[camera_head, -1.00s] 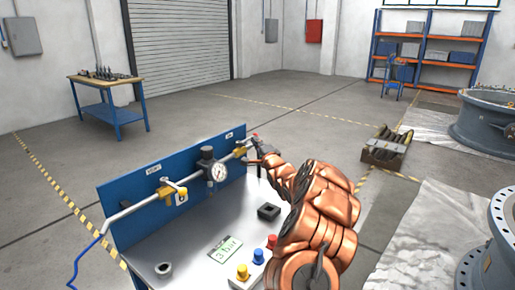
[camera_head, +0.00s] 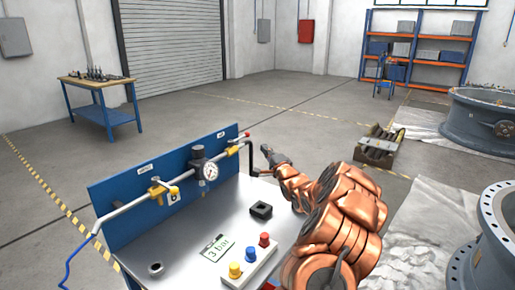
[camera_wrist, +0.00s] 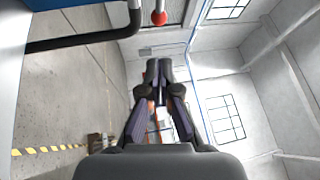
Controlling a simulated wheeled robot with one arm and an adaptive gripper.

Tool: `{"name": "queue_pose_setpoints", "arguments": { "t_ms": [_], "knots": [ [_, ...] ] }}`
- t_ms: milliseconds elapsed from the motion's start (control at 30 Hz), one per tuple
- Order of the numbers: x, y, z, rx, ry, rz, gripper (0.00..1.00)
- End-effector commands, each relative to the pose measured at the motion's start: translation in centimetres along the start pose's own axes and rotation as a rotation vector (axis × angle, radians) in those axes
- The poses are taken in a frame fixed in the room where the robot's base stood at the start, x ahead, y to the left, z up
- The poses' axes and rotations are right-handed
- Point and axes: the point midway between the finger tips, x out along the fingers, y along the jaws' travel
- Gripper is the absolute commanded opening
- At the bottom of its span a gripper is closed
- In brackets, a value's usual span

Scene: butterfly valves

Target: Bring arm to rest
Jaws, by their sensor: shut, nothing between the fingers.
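My copper-coloured arm reaches over the right side of the bench in the head view. My gripper (camera_head: 267,153) is shut and empty, just right of the pipe's right end and apart from it. In the wrist view its dark fingers (camera_wrist: 159,70) meet at the tips, with nothing between them. The pipe carries a yellow valve (camera_head: 160,191) and a round gauge (camera_head: 210,171). A red tip (camera_head: 245,137) shows at the pipe's right end; a red ball (camera_wrist: 158,18) and a black bent pipe (camera_wrist: 85,36) show in the wrist view.
The bench top (camera_head: 190,247) holds a black square block (camera_head: 261,211), a button box (camera_head: 250,262) and a "3 bar" card (camera_head: 217,248). A blue panel (camera_head: 130,225) stands behind. A wooden crate (camera_head: 377,148) sits on the floor beyond my arm. Open floor lies behind the bench.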

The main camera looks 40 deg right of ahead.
Motion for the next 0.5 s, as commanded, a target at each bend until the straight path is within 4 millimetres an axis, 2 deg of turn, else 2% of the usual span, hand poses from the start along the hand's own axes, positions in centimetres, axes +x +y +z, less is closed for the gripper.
{"name": "queue_pose_setpoints", "arguments": {
  "t_ms": [200, 500],
  "knots": [
    [-2.8, 0.0, -1.7, -0.001, 0.004, -0.001, 0.00],
    [-4.6, 0.2, -2.4, 0.000, -0.001, 0.002, 0.00]
  ]
}}
